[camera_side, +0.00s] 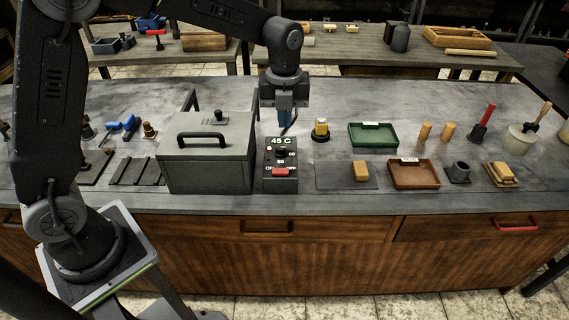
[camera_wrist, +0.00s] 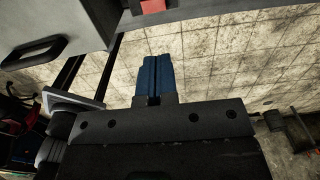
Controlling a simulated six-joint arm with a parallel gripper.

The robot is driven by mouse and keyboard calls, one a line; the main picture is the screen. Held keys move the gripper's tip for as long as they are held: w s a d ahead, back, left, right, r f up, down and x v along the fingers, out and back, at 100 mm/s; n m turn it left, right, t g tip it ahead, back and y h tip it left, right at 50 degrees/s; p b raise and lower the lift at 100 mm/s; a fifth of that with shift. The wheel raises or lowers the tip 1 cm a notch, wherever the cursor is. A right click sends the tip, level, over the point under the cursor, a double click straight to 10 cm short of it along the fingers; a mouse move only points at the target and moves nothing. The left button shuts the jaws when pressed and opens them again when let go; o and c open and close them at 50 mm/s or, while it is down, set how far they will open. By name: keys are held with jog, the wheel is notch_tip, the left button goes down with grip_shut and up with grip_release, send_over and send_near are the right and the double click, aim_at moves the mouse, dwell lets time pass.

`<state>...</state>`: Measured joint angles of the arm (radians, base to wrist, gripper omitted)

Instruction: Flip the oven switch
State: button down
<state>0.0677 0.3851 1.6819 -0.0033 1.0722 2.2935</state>
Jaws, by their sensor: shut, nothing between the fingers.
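The oven is a grey box (camera_side: 207,165) with a black handle on its top, left of centre on the bench in the side view. Its control box (camera_side: 281,184) stands against its right side, with a green "45 C" readout, a dark knob (camera_side: 281,153) and a red switch (camera_side: 280,171) at the front. My gripper (camera_side: 287,128) points down just above and behind the control box, its blue fingers shut and empty. In the wrist view the blue fingers (camera_wrist: 155,75) are together, and the red switch (camera_wrist: 153,6) shows at the top edge, apart from them.
A green tray (camera_side: 354,146), a brown tray (camera_side: 389,181), a wooden block (camera_side: 361,171) and a yellow-and-black piece (camera_side: 321,127) lie to the right of the control box. The oven body is close on the left. Several tools stand farther right.

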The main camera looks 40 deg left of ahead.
aim_at(279, 172)
jog(key=shift+f, duration=0.1)
notch_tip(279, 172, down, 14)
jog(key=shift+r, duration=0.1)
dwell(0.4)
jog(key=shift+f, duration=0.25)
jog(key=shift+s+a, duration=0.1)
dwell(0.4)
jog(key=shift+s+a+r, duration=0.2)
jog(key=shift+s+a, duration=0.25)
jog(key=shift+r, duration=0.15)
